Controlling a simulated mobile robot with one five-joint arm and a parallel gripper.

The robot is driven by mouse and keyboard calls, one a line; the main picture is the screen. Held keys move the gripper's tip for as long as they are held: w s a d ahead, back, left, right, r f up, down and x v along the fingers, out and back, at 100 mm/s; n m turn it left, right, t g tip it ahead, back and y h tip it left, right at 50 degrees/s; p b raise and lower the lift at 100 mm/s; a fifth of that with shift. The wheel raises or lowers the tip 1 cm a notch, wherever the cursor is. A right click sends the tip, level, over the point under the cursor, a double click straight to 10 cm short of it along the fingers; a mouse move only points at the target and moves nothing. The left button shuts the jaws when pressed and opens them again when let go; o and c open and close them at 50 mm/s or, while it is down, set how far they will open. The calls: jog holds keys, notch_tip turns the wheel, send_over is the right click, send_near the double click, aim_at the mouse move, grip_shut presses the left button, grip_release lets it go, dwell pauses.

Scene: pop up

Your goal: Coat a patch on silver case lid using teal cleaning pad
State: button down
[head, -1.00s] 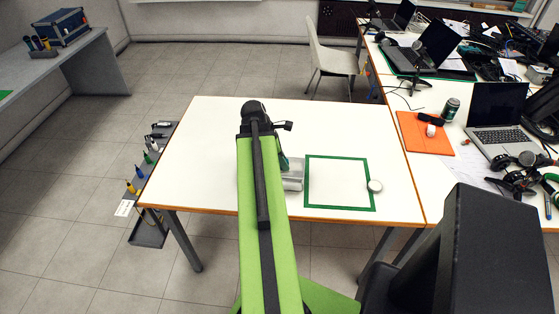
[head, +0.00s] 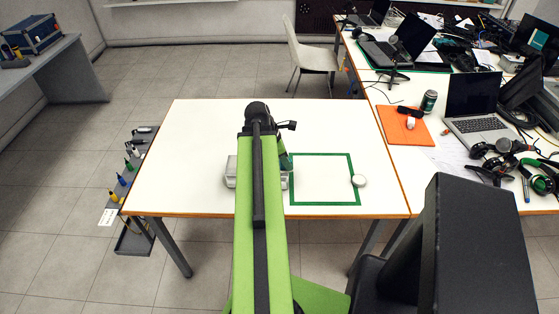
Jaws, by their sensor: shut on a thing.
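The silver case (head: 231,172) lies flat on the white table, left of the green-taped square. My arm crosses in front of its middle, so only its left end and a strip on the right show. My gripper (head: 284,158) is mostly hidden behind the arm; a dark green-teal part shows at the arm's right edge, just over the case's right side. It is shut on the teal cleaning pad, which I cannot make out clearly. Whether the pad touches the lid is hidden.
An orange mat (head: 405,128) and a laptop (head: 473,105) are on the right-hand desk. The table's left and back are clear.

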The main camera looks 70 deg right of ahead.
jog(key=shift+s+r, duration=0.1)
jog(key=shift+s, duration=0.05)
notch_tip(320, 180, up, 6)
jog(key=p, duration=0.6)
jog(key=shift+d, duration=0.1)
notch_tip(320, 180, up, 3)
jog(key=p, duration=0.3)
dwell(0.3)
